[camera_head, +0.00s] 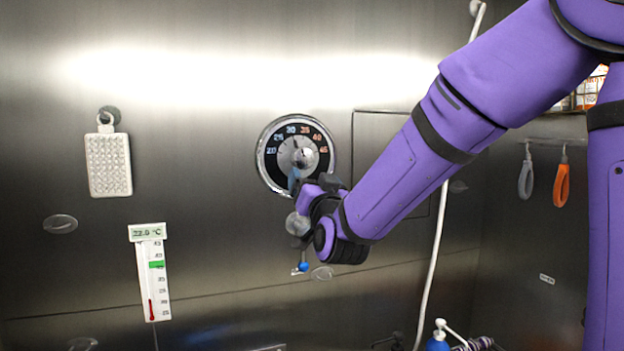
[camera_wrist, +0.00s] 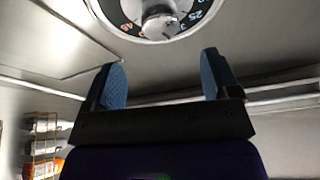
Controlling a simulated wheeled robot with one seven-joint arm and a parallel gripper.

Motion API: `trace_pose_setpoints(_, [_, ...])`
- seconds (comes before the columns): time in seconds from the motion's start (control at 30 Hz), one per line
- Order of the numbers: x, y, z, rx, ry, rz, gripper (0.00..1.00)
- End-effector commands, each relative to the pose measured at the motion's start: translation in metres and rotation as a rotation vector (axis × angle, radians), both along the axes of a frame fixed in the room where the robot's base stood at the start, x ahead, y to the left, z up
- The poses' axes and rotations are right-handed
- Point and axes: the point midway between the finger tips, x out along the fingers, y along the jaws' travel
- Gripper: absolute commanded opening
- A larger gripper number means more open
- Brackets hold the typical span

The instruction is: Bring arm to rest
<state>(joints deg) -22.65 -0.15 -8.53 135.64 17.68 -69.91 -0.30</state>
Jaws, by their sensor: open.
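My purple arm reaches in from the upper right in the head view. My gripper (camera_head: 294,182) is at the wall just below the middle of a round dial (camera_head: 268,170) with a black numbered face. In the wrist view my gripper (camera_wrist: 164,80) is open, its two blue-padded fingers wide apart with nothing between them. The dial (camera_wrist: 112,14) shows upside down beyond the fingertips, with its silver knob (camera_wrist: 160,22) at the centre.
A white thermometer (camera_head: 151,275) and a white bristled pad (camera_head: 108,165) hang on the steel wall at left. A pale hose (camera_head: 436,240) runs down right of the dial. Grey (camera_head: 526,180) and orange (camera_head: 562,185) tools hang at right.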

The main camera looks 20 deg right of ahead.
Motion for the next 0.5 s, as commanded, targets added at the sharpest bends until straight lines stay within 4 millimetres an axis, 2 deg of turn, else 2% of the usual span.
trace_pose_setpoints(0.37, [-0.0001, -0.0004, 0.0003, 0.001, 0.004, 0.001, 0.82])
trace_pose_setpoints(0.5, [-0.0035, -0.0044, 0.0004, 0.002, 0.057, 0.016, 0.82])
